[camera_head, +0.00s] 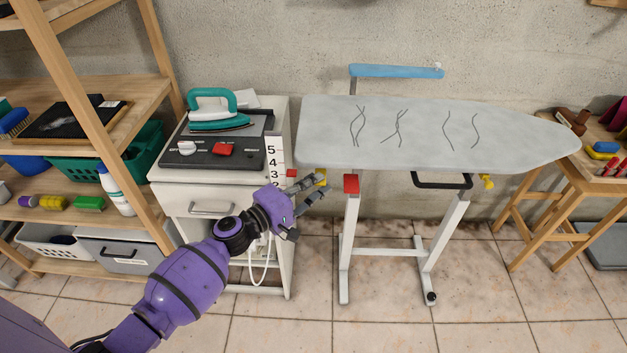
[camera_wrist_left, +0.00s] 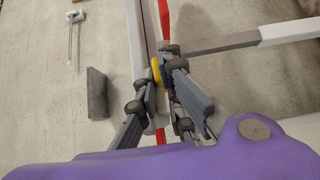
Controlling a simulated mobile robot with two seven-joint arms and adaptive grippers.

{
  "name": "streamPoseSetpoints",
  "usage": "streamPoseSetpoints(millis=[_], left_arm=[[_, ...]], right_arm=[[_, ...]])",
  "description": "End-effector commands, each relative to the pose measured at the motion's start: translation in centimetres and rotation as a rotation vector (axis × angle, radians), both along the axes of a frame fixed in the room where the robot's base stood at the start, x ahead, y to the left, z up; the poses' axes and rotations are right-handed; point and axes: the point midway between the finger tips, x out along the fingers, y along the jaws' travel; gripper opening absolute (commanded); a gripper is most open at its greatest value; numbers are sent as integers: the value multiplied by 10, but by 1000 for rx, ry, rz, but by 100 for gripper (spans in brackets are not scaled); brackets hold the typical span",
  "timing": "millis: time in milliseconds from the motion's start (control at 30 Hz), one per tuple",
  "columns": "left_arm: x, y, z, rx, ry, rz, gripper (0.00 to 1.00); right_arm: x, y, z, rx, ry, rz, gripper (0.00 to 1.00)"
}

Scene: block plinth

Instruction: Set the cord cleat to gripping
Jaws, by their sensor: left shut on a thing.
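My left gripper (camera_head: 317,187) reaches in from the lower left and is shut on a small yellow piece (camera_head: 321,177), just left of the ironing board's red block (camera_head: 351,183). In the left wrist view the yellow piece (camera_wrist_left: 157,72) sits between the fingertips of my left gripper (camera_wrist_left: 161,76), in front of a long pale bar and a red strip (camera_wrist_left: 163,20). The fingers hide part of it. No part is clearly marked as the cord cleat, and I cannot read its setting. My right gripper is not in view.
The ironing board (camera_head: 330,125) stands right of a white cabinet (camera_head: 175,203) with an iron (camera_head: 218,112) on top. A numbered scale (camera_head: 275,160) and a red marker (camera_head: 292,172) are close to my gripper. Wooden shelves stand left; a wooden stool (camera_head: 560,175) stands right.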

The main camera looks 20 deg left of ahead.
Motion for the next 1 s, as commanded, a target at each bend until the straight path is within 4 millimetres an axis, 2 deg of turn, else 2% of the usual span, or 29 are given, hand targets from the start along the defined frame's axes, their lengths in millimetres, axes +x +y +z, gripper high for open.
streamPoseSetpoints(millis=[167,200,333,600,733,867,1000], left_arm=[[0,0,-1,-4,0,1,0],[0,0,0,-4,0,1,12],[0,0,0,-3,-1,1,27],[0,0,0,-2,-1,1,27],[-7,4,0,-3,-1,1,27],[-26,15,-1,-3,1,3,27],[-53,30,-1,-4,1,3,27]], right_arm=[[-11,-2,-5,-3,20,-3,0],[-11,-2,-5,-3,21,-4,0],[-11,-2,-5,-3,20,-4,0],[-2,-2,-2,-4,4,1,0],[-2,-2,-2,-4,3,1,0],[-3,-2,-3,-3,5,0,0],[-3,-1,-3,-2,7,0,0]])
